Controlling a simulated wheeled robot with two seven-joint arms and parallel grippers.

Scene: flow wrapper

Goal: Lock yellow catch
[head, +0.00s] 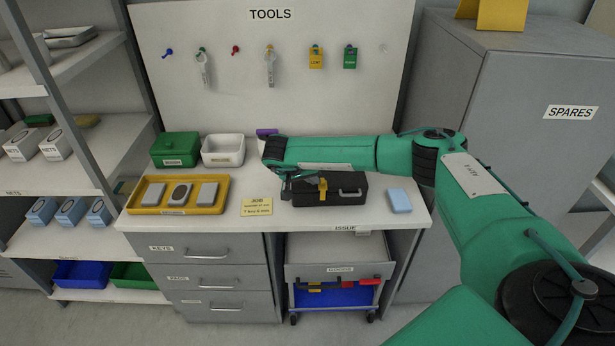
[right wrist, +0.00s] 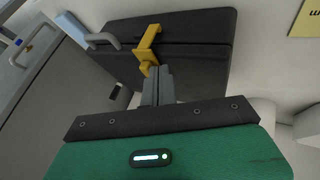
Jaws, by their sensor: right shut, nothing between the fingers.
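The yellow catch (head: 323,187) is on the front of a black case (head: 345,190) that lies on the workbench. In the right wrist view the yellow catch (right wrist: 149,48) spans the seam of the black case (right wrist: 195,45), with a grey handle (right wrist: 104,41) to its left. My right gripper (right wrist: 157,72) is shut and empty, its fingertips at the near end of the catch; I cannot tell whether they touch it. In the head view my right gripper (head: 290,186) is at the left end of the case and its wrist hides part of the case. My left gripper is not in view.
A yellow job note (head: 257,207) lies left of the case and a light blue block (head: 399,200) lies right of it. A yellow tray (head: 222,206), a green box (head: 175,147) and a white box (head: 223,150) stand further left. My right forearm crosses above the bench.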

